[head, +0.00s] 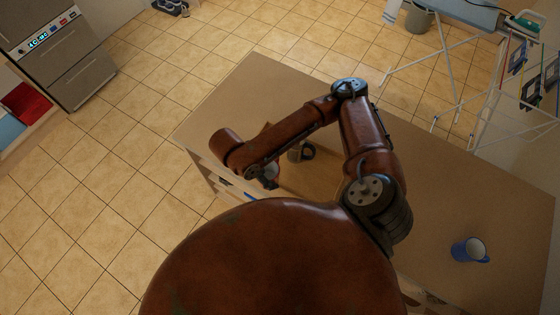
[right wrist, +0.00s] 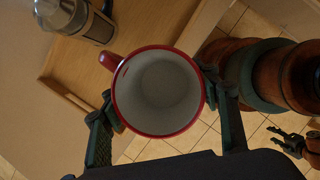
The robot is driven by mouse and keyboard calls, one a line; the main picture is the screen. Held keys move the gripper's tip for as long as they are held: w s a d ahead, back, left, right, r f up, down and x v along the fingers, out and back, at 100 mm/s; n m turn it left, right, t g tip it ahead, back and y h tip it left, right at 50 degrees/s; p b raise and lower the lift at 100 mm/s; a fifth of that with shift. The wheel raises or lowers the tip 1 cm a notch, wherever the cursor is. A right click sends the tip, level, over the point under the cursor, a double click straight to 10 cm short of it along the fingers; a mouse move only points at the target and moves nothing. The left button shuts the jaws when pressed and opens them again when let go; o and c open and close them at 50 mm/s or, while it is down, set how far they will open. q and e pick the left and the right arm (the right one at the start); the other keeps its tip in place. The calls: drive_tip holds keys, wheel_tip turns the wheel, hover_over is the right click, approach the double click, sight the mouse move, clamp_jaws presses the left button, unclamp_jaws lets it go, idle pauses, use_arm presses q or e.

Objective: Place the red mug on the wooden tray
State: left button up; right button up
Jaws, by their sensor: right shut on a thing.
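The red mug (right wrist: 158,92) has a white inside and shows from above in the right wrist view, its handle toward the upper left. My right gripper (right wrist: 160,98) is shut on it, one finger on each side. In the head view the right gripper (head: 268,176) is near the counter's front edge, and my arm mostly hides the mug. The wooden tray (head: 318,178) lies on the counter beside it, partly hidden by my arm; its rim also shows in the right wrist view (right wrist: 75,92). A small dark claw, apparently my left gripper (right wrist: 293,140), shows at the lower right; its opening is unclear.
A glass-and-metal coffee press (right wrist: 80,20) stands on the tray in the right wrist view. A blue mug (head: 469,250) stands at the right of the counter (head: 440,200). The counter's left part is clear. A drying rack (head: 480,100) stands behind on the tiled floor.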

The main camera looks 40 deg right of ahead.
drive_tip(key=w+d+f, duration=0.4)
drive_tip(key=w+f, duration=0.1)
drive_tip(key=w+d+f+b, duration=0.1)
drive_tip(key=w+d+f, duration=0.1)
drive_tip(key=w+f, duration=0.1)
drive_tip(key=shift+d+f, duration=0.1)
drive_tip(key=shift+d, duration=0.2)
drive_tip(key=shift+f, duration=1.6)
drive_tip(key=shift+f, duration=0.1)
drive_tip(key=o, duration=1.4)
drive_tip(key=shift+o, duration=0.2)
drive_tip(key=v, duration=1.2)
